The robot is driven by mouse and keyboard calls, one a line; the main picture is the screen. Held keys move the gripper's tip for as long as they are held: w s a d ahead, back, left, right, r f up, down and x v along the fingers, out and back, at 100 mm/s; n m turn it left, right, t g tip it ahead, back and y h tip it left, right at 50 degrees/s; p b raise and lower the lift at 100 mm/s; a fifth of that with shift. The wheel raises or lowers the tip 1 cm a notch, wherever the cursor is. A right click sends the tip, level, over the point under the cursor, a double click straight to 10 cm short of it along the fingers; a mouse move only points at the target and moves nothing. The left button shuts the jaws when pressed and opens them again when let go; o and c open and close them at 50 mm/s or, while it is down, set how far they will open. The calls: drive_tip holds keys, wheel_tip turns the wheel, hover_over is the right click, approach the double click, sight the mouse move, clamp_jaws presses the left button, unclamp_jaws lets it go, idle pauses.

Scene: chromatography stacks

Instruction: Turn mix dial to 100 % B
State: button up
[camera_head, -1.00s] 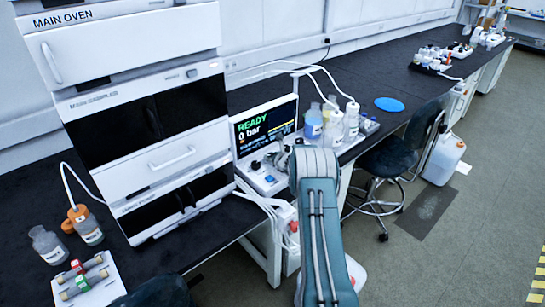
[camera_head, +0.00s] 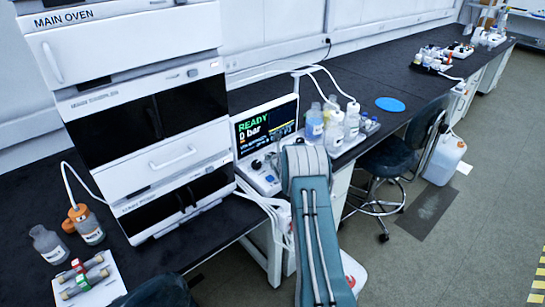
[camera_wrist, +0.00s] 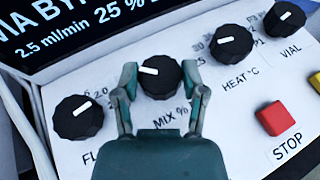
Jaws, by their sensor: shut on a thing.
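In the wrist view the mix dial (camera_wrist: 161,80) is a black ribbed knob above the label MIX %. Its white pointer mark points left and slightly up. My gripper (camera_wrist: 164,82) has one finger on each side of this knob and is shut on it. The screen (camera_wrist: 75,25) above the panel shows "25 %" and "2.5 ml/min"; its text is partly cut off. In the head view the screen (camera_head: 265,127) reads READY and 0 bar. My arm hides much of the control panel (camera_head: 262,180) and the gripper is hard to make out there.
The flow dial (camera_wrist: 79,118) is left of the mix dial, the heat dial (camera_wrist: 231,44) and vial dial (camera_wrist: 285,19) to its right. A red STOP button (camera_wrist: 274,118) is near. Bottles (camera_head: 335,133) stand right of the screen. The oven stack (camera_head: 130,110) rises at left.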

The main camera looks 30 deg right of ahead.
drive_tip(key=o, duration=1.1)
drive_tip(key=shift+o, duration=0.2)
drive_tip(key=v, duration=1.1)
drive_tip(key=shift+s+r, duration=0.15)
drive_tip(key=shift+s, duration=0.25)
